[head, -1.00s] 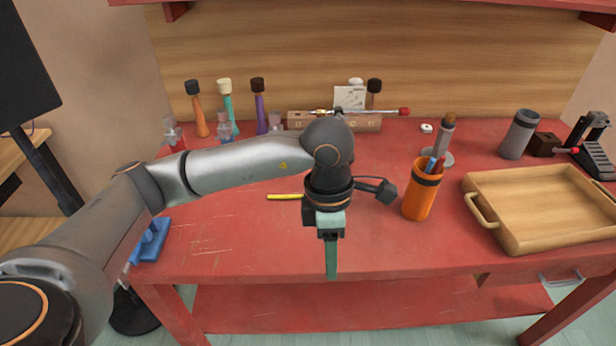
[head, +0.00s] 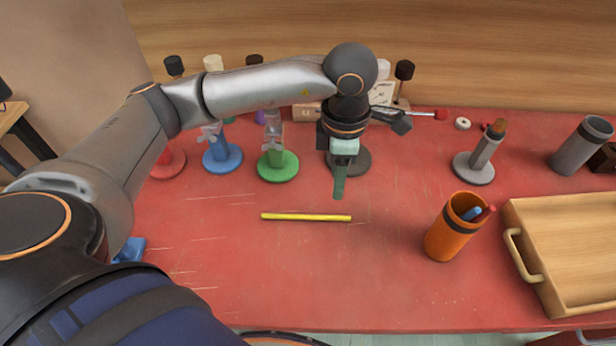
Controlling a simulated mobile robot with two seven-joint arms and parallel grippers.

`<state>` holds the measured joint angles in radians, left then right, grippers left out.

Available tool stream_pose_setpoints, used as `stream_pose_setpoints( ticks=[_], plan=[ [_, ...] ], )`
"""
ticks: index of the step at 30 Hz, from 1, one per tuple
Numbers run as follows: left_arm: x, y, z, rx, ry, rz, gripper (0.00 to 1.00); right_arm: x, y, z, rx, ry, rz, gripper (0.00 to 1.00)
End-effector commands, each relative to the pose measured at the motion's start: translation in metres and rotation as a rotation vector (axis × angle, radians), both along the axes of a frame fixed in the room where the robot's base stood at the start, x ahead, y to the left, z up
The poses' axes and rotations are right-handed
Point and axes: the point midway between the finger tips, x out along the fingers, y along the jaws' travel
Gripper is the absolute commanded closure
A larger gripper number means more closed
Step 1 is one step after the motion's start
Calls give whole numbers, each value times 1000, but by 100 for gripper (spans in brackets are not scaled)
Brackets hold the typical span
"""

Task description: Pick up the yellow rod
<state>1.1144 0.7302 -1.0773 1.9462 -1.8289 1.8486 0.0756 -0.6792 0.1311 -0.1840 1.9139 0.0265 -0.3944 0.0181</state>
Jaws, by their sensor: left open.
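The yellow rod (head: 306,217) lies flat on the red table, running left to right near the middle of the head view. All of it shows, and nothing touches it. My left gripper (head: 339,190) hangs above the table just beyond the rod's right end, pointing down. It is open and empty, seen edge-on, so one green finger covers the other. My right gripper is not in view.
An orange cup (head: 447,240) with pens stands right of the rod, beside a wooden tray (head: 524,258). Blue (head: 222,160), green (head: 278,168) and grey (head: 474,169) stands are behind. The red table (head: 220,260) is clear around the rod.

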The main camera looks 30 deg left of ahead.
Motion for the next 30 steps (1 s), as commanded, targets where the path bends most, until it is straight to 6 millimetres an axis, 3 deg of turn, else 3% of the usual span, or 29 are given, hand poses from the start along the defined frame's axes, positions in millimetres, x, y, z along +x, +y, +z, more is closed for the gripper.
stream_pose_setpoints(
  ticks=[9,16,24,30],
  plan=[
    [-1,0,-54,1,4,1,52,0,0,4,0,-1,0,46],
    [-1,0,-72,1,4,0,52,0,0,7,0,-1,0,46],
    [0,-1,-109,0,4,-1,52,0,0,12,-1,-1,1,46],
    [0,-1,-114,0,1,-2,52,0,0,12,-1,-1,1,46]
  ],
)
